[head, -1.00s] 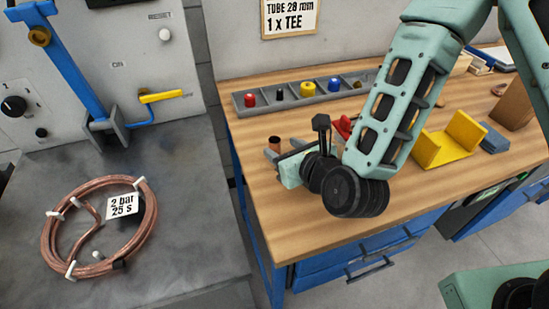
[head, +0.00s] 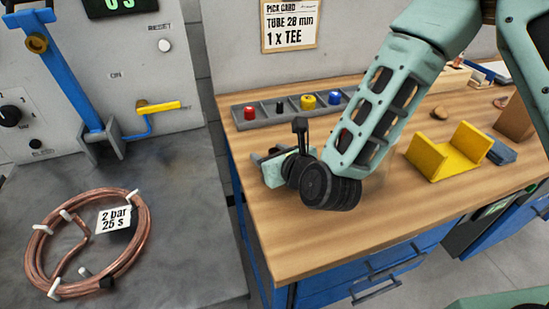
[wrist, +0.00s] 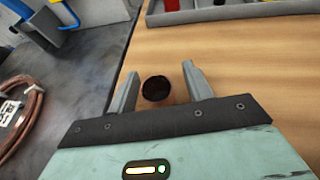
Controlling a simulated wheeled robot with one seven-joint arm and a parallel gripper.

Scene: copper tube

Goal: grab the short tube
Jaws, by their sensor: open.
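The short tube (wrist: 157,90) stands upright on the wooden bench. In the wrist view I look down on its dark round mouth with a thin copper rim. My gripper (wrist: 159,74) is open, with one finger on each side of the tube and a small gap visible on both sides. The tube is nearer the left finger. In the head view my gripper (head: 267,156) is low over the bench's left part, and the tube is hidden or too small to make out there.
A grey parts tray (head: 237,113) with coloured caps lies behind my gripper. A yellow V-shaped block (head: 447,155) stands to the right. A copper coil (head: 38,262) lies on the grey bench at left. The front of the wooden bench is clear.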

